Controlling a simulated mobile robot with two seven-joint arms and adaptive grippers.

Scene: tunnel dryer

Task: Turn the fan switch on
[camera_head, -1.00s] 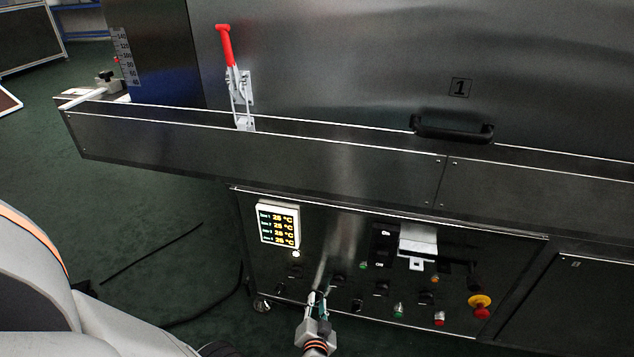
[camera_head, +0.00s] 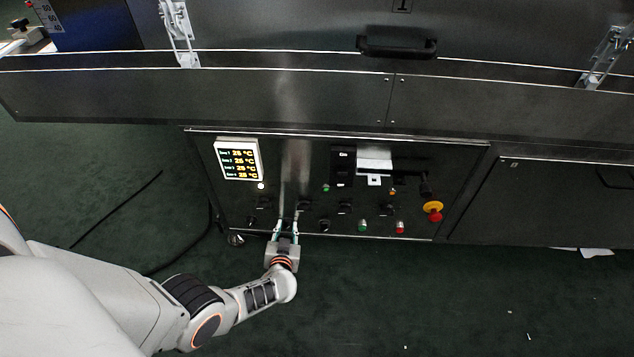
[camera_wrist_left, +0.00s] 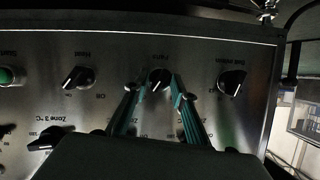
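The fan switch (camera_wrist_left: 158,78) is a black rotary knob under an upside-down "Fans" label in the left wrist view, with a white pointer line. My left gripper (camera_wrist_left: 154,86) is open, with one teal-edged finger on each side of that knob. I cannot tell whether the fingers touch it. In the head view, my left gripper (camera_head: 287,226) is at the lower edge of the control panel (camera_head: 400,175), reaching up from below; the knob is not clear there. My right gripper is not in view.
A Heat knob (camera_wrist_left: 78,77) and another knob (camera_wrist_left: 231,82) flank the fan switch. Zone knobs sit in the neighbouring row. The panel also has a temperature display (camera_head: 238,159), a green button (camera_head: 362,226), a red button (camera_head: 399,227) and a yellow-red emergency stop (camera_head: 433,211).

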